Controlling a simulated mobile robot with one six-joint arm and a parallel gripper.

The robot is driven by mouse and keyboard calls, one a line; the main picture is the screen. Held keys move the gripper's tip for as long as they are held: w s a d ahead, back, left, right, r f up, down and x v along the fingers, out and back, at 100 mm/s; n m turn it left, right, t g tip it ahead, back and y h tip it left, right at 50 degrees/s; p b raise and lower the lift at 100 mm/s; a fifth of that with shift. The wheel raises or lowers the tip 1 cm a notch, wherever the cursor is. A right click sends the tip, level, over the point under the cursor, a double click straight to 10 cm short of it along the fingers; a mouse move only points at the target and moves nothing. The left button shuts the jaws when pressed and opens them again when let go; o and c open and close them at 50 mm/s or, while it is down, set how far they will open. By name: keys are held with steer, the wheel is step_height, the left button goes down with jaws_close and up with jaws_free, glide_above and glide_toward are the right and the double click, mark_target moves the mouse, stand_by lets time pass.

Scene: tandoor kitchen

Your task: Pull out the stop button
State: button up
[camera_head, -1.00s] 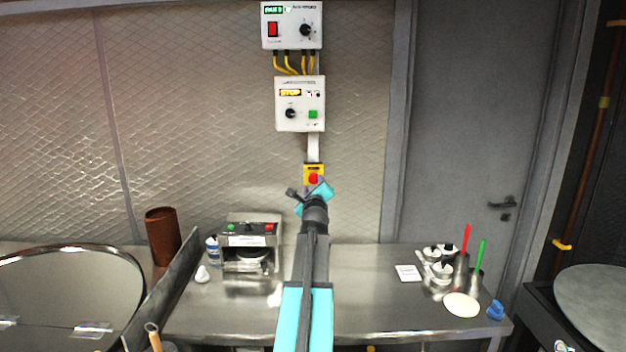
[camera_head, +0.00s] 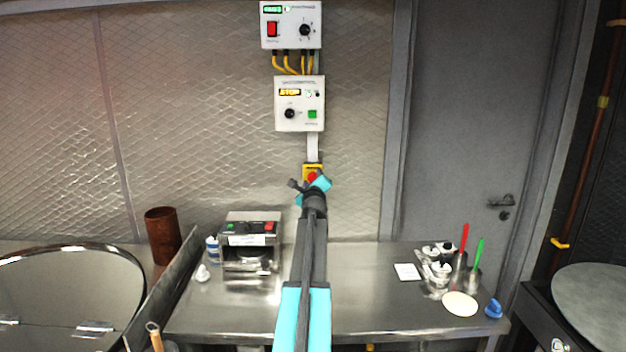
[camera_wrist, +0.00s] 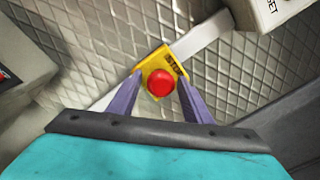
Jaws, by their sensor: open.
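The stop button (camera_head: 312,177) is a red mushroom head on a yellow box (camera_head: 307,168) fixed to the quilted metal wall, below two control boxes. In the wrist view the red head (camera_wrist: 159,83) sits at the centre, on its yellow box (camera_wrist: 147,67). My gripper (camera_wrist: 158,88) is open, with one purple-grey finger on each side of the red head in the picture. I cannot tell whether either finger touches it. In the head view my arm and wrist cover the lower part of the yellow box.
A control box (camera_head: 299,104) with a lit STOP display hangs above the button, and a second box (camera_head: 291,25) above that. A steel counter (camera_head: 365,300) runs below. A small steel appliance (camera_head: 250,240) stands left of my arm. Jars and utensils stand on the right.

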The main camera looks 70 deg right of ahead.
stand_by(0.3)
jaws_close()
steer(key=shift+s+a+f+p, duration=0.2)
steer(key=shift+a+p, duration=0.25)
steer(key=shift+a, duration=0.2)
steer(key=shift+c, duration=1.6)
jaws_free()
steer(key=o, duration=0.3)
steer(key=shift+a+r, duration=0.15)
steer(key=shift+s, duration=0.1)
